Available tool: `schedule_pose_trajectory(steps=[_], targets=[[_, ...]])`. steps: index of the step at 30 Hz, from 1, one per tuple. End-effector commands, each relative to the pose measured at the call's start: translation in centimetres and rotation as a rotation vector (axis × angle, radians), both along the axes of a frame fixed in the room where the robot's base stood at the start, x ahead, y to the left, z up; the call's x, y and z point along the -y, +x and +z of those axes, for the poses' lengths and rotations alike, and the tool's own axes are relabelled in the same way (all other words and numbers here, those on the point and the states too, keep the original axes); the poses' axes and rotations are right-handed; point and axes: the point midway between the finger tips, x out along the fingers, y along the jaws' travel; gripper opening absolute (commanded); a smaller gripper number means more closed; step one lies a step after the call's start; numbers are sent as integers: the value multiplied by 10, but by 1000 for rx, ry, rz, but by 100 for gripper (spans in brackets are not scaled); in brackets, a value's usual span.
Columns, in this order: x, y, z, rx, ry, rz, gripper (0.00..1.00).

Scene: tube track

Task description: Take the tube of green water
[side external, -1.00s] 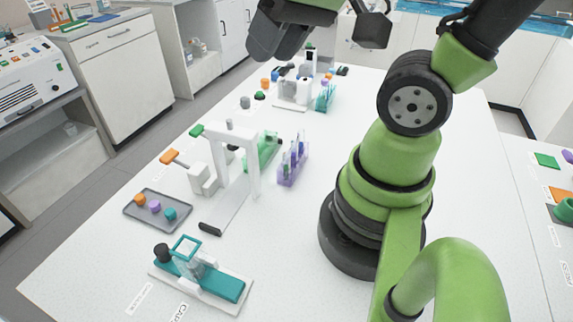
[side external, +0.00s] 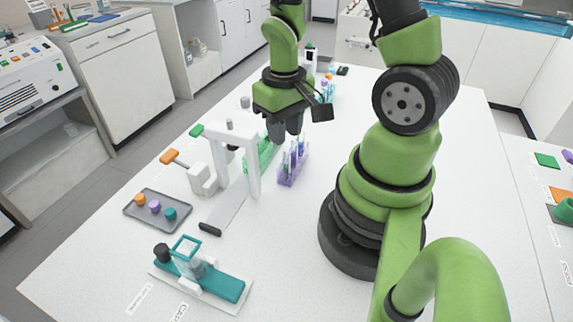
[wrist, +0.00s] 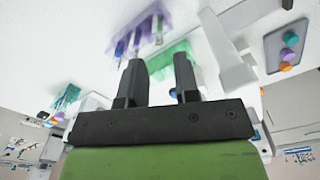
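My gripper (side external: 285,134) points down above the racks, between the white frame and my arm's base. A purple see-through rack (side external: 288,180) holds several tubes upright and stands just below and right of the fingers. It also shows in the wrist view (wrist: 170,14), with bluish and pale tubes. A green see-through rack (side external: 266,153) stands beside it, partly behind the fingers, and also shows in the wrist view (wrist: 178,48). I cannot tell which tube holds green water.
A white upright frame (side external: 253,170) stands close left of the racks. A grey tray (side external: 143,218) with coloured caps and a teal slide device (side external: 215,280) lie nearer the front. A teal rack (side external: 327,91) stands farther back. The table right of the purple rack is clear.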

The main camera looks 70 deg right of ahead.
Motion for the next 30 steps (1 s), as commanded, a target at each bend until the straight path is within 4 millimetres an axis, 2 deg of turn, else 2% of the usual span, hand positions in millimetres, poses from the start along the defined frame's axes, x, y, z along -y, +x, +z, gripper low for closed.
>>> schedule_pose_trajectory(steps=[5,15,26,30], targets=[[0,-1,-9,-3,1,-1,29],[2,-4,-49,-5,3,-1,29],[2,-3,-56,-1,0,0,29],[2,-3,-56,-1,0,0,3]])
